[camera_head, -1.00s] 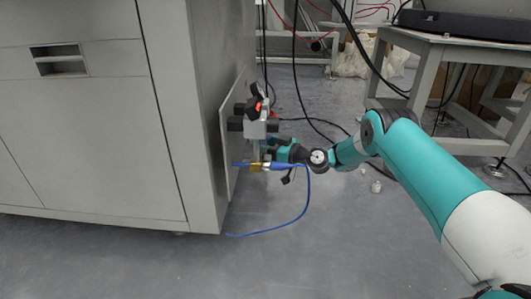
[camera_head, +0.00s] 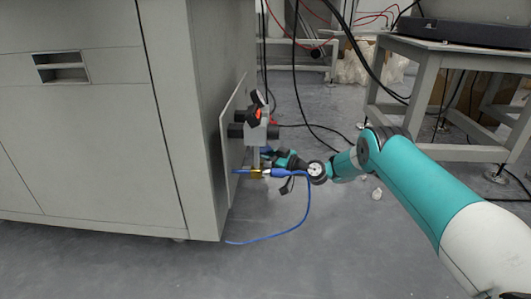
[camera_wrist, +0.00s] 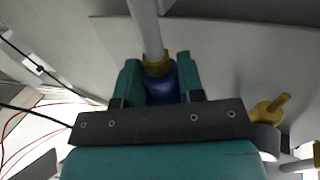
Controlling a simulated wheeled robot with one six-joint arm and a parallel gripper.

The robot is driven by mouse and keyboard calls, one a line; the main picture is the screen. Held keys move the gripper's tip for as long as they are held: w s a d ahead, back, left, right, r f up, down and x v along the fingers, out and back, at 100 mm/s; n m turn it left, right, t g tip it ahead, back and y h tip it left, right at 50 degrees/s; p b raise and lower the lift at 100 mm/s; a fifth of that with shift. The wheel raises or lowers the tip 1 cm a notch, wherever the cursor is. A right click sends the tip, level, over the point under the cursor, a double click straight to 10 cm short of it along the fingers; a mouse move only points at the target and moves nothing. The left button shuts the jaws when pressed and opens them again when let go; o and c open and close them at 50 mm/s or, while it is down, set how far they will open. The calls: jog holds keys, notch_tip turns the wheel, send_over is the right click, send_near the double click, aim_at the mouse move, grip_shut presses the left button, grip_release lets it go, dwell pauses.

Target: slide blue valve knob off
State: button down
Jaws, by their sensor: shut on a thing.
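The blue valve knob (camera_wrist: 162,86) sits between the two teal fingers of my gripper (camera_wrist: 158,78) in the wrist view, and the fingers are shut on it. A brass collar (camera_wrist: 157,66) and a grey pipe (camera_wrist: 147,28) meet the knob at its far end. I cannot tell whether the knob still touches the collar. In the head view, my gripper (camera_head: 268,156) is beside the grey pipe (camera_head: 256,158) under the valve block (camera_head: 261,130). The knob cannot be made out there.
Another brass part (camera_wrist: 268,110) is close on the right in the wrist view. The grey cabinet (camera_head: 90,130) stands left; a table (camera_head: 450,48) stands back right.

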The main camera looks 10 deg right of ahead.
jog(key=c, duration=0.7)
grip_release()
jog(key=shift+f, duration=0.35)
jog(key=shift+c, duration=0.2)
jog(key=shift+r, duration=0.1)
jog(key=shift+s+d+r, duration=0.1)
jog(key=shift+d, duration=0.05)
jog(key=p+v, duration=1.7)
jog(key=p, duration=0.2)
